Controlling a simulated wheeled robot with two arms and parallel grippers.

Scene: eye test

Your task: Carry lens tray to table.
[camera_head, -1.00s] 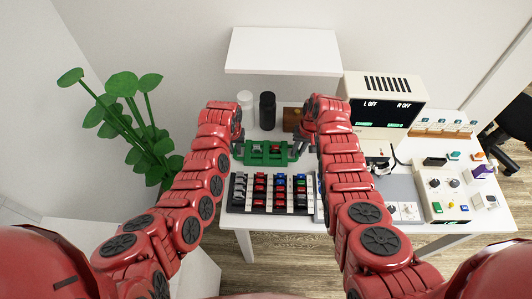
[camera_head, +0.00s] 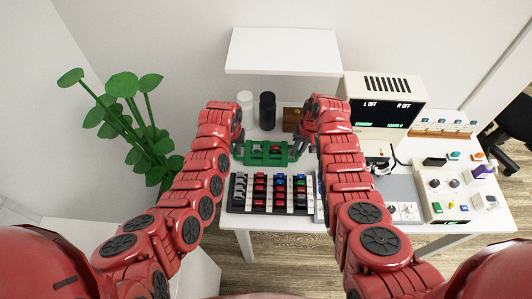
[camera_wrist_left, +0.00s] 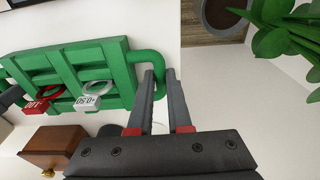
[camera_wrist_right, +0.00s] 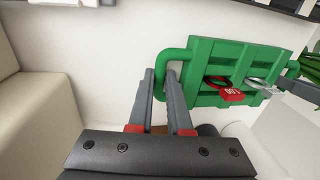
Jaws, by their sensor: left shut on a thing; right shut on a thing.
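The green lens tray (camera_head: 250,154) is between my two grippers, at the back of the table (camera_head: 237,221) behind the rack of lenses. It holds a lens with a red tag (camera_wrist_left: 40,101) and one with a white tag (camera_wrist_left: 88,102). My left gripper (camera_wrist_left: 160,75) is shut on the tray's left handle (camera_wrist_left: 150,57). My right gripper (camera_wrist_right: 159,75) is shut on the right handle (camera_wrist_right: 172,54). The tray looks about level. I cannot tell whether it touches the table or hangs just above it.
A rack of coloured lenses (camera_head: 270,193) stands just in front of the tray. Behind are a white bottle (camera_head: 245,100), a black bottle (camera_head: 267,110) and a brown box (camera_head: 291,119). A monitor (camera_head: 383,101) and a control box (camera_head: 443,191) stand right. A plant (camera_head: 150,145) is left.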

